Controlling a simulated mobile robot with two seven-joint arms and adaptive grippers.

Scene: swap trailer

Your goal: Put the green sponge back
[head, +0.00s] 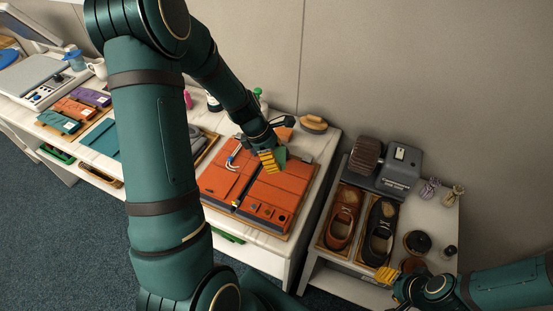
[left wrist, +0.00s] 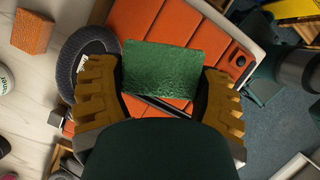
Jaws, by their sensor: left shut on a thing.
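The green sponge (head: 281,154) is a flat green block between the yellow fingers of my left gripper (head: 270,160). In the left wrist view the sponge (left wrist: 165,68) spans the gap between both fingers of that gripper (left wrist: 163,88). It is over the back edge of the orange leather case (head: 222,182) on the white table; I cannot tell its exact height. My right gripper (head: 388,275) is at the front edge of the small side table, its yellow fingers partly seen; its opening is unclear.
An orange sponge (head: 284,134) and a wooden brush (head: 314,123) lie behind the case. The side table (head: 448,222) holds a brown shoe (head: 342,216), a black shoe (head: 380,230), a grey machine (head: 398,168) and small jars. Coloured pouches (head: 76,109) lie on the left.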

